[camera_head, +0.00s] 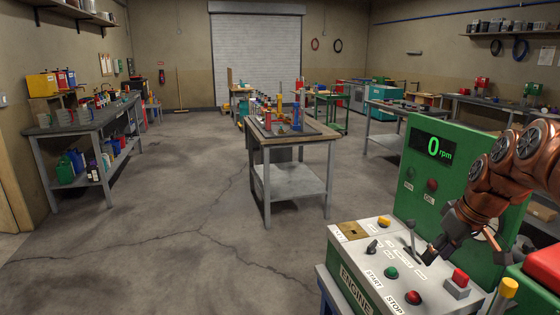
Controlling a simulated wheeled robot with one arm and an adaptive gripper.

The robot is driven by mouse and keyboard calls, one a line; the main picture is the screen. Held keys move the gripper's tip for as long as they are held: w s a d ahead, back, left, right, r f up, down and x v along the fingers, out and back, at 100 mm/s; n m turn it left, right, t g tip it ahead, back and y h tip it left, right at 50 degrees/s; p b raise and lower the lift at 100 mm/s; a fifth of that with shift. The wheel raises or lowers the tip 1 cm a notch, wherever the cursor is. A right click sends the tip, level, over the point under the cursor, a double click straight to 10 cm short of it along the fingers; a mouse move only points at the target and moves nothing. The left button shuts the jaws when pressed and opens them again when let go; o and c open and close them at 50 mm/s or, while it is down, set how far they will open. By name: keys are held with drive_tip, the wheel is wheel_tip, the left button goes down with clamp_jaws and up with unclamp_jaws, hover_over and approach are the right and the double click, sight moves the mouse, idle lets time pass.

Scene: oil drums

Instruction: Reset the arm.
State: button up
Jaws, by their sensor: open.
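My arm (518,170), copper-coloured with round joint covers, reaches in from the right edge and bends down to the left. My gripper (440,242) is dark, open and appears empty, low above the right side of the engine control panel (345,262). It is close to a lever (411,240) on the panel; I cannot tell whether they touch. The arm hides part of the green upright cabinet (430,185) behind it.
The cabinet display (433,146) reads 0 rpm. A table (290,141) stands mid-room. The floor (150,240) at left is clear.

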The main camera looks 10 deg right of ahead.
drive_tip(key=s+a+f+g, duration=0.1)
drive_tip(key=s+a, duration=0.2)
drive_tip(key=a, duration=0.4)
drive_tip(key=s+a+f+g+p, duration=0.1)
drive_tip(key=s+a, duration=0.2)
drive_tip(key=a, duration=0.3)
drive_tip(key=s+a+f+g, duration=0.1)
drive_tip(key=s+a, duration=0.1)
drive_tip(key=a, duration=0.5)
drive_tip(key=s+a+f+m+g, duration=0.1)
drive_tip(key=s+a+f, duration=0.1)
drive_tip(key=s, duration=0.6)
drive_tip(key=s+a+f+g+h, duration=0.1)
drive_tip(key=s+a+f, duration=0.2)
drive_tip(key=s, duration=0.5)
drive_tip(key=shift+a+f+m+p, duration=0.35)
drive_tip(key=shift+a+m+p, duration=0.05)
drive_tip(key=shift+a+p, duration=0.1)
drive_tip(key=shift+c, duration=0.5)
